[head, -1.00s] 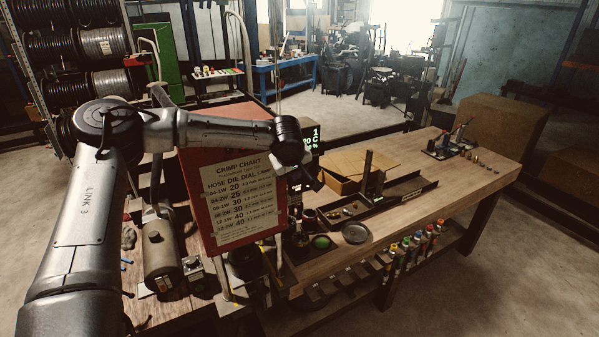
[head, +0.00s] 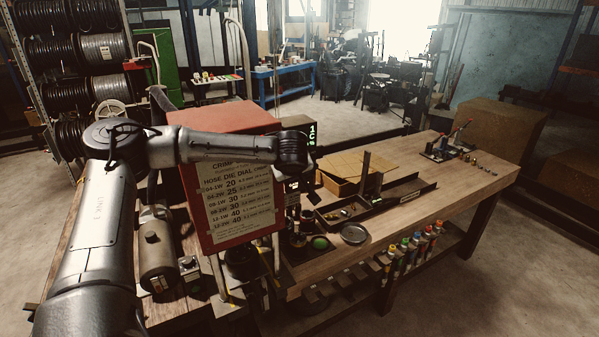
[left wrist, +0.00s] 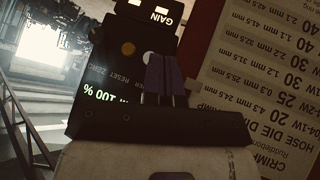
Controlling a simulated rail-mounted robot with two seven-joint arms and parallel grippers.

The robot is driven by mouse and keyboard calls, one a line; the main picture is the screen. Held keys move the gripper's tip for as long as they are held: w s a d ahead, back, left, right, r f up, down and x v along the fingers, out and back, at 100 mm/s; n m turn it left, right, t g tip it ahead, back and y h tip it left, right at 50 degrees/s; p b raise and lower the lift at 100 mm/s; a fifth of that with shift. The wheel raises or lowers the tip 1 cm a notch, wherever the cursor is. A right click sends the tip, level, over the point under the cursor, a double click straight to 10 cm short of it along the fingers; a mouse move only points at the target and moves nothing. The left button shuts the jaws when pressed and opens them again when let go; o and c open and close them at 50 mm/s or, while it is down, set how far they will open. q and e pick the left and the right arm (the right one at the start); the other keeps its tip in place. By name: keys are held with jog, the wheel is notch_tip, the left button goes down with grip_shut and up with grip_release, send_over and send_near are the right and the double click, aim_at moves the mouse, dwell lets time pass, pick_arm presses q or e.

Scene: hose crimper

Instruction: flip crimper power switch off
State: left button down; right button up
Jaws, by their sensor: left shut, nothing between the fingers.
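The red crimper (head: 222,118) stands at the left end of the bench, with a crimp chart (head: 237,205) on its front. A dark control panel (head: 312,130) with green digits shows just past my left wrist, partly hidden by it. My left gripper (left wrist: 166,70) is shut and empty in front of this panel. I cannot tell if its fingertips touch it. I cannot make out the power switch in either view. My right gripper is not in view.
The wooden bench (head: 440,190) extends right, with a cardboard box (head: 345,168), a dark tray (head: 400,195) and a round dish (head: 354,233) near the crimper. A grey cylinder (head: 157,250) lies left of the crimper. The crimp chart (left wrist: 270,90) is close beside my left gripper.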

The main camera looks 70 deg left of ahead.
pick_arm(q)
jog(key=shift+d+f+y+b, duration=0.1)
jog(key=shift+f+y+b, duration=0.45)
jog(key=shift+b, duration=0.3)
jog(key=shift+r, duration=0.25)
jog(key=shift+r+p, duration=0.55)
jog(key=shift+r, duration=0.1)
jog(key=shift+d, duration=0.1)
